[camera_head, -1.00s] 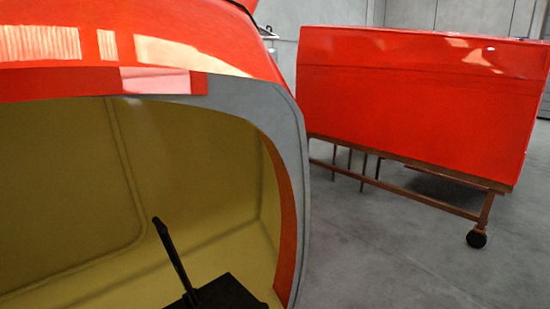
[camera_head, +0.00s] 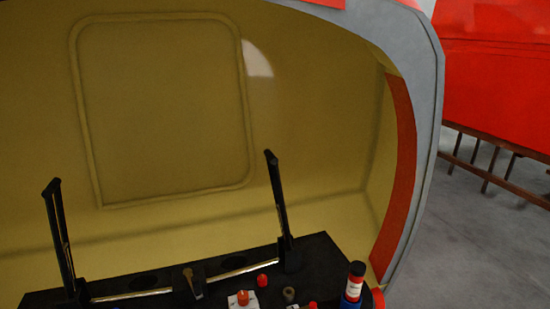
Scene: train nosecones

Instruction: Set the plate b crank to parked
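A black console (camera_head: 325,255) lies low inside the yellow-lined nosecone. Two tall black levers stand on it, one at the left (camera_head: 58,235) and one right of the middle (camera_head: 280,205), both tilted. Between them is a small dark handle with a brownish top (camera_head: 191,279), with a bright metal bar on either side of it. I cannot tell which of these is the plate b crank, as no label is readable. Neither of my grippers shows.
A white block with an orange knob (camera_head: 242,299), a red button (camera_head: 263,281) and a dark bottle with a red-white label (camera_head: 354,283) sit near the console's front. The grey nosecone rim (camera_head: 428,130) curves at the right. Another red nosecone (camera_head: 495,75) stands beyond on a frame.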

